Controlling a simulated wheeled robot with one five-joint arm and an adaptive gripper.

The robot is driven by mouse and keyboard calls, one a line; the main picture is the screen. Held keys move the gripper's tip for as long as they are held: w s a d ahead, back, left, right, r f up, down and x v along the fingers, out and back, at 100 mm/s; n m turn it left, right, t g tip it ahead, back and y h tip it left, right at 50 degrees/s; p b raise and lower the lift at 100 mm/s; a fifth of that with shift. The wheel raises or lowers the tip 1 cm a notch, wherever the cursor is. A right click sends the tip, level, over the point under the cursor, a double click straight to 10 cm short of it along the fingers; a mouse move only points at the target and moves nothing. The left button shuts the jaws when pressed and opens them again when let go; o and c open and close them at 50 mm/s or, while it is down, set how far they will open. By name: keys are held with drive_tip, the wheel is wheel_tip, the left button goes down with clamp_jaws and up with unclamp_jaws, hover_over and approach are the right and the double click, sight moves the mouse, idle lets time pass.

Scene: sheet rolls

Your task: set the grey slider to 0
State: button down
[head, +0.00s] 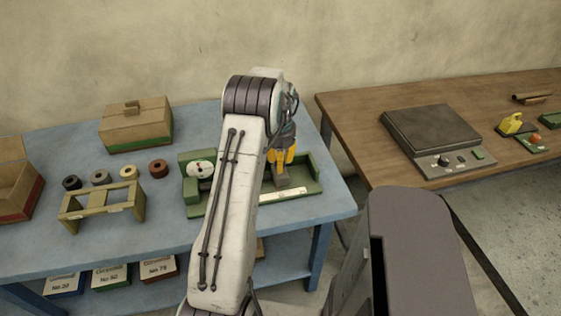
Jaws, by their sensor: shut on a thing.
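A green fixture (313,185) stands on the blue table, with a pale scale strip (283,193) along its front edge. The grey slider (288,182) sits in the fixture above this strip, under my gripper (280,163). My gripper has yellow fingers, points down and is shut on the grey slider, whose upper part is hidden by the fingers. The marks on the strip are too small to read, so I cannot tell the slider's setting. My arm crosses in front of the fixture and hides its middle-left part. A white round piece (200,169) shows at its left end.
On the blue table (130,235), a yellow-green stand (100,202), several rings (129,173) and a cardboard box (136,124) lie to the left. A wooden table (370,135) on the right bears a scale (432,129) and a yellow object (511,124). A gap separates the tables.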

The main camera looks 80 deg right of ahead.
drive_tip(key=shift+a+f, duration=0.1)
drive_tip(key=shift+f, duration=0.05)
drive_tip(key=w+a, duration=0.1)
drive_tip(key=w, duration=0.1)
drive_tip(key=w+a+b, duration=0.1)
drive_tip(key=w, duration=0.1)
drive_tip(key=w+b, duration=0.1)
drive_tip(key=w, duration=0.1)
drive_tip(key=shift+w+a, duration=0.35)
drive_tip(key=shift+a, duration=0.05)
drive_tip(key=c, duration=1)
unclamp_jaws()
drive_tip(key=shift+w, duration=0.25)
drive_tip(key=shift+o, duration=0.6)
drive_tip(key=shift+s, duration=0.1)
drive_tip(key=shift+d+r, duration=0.1)
drive_tip(key=shift+r, duration=0.3)
wheel_tip(320, 180, up, 11)
drive_tip(key=shift+r, duration=0.15)
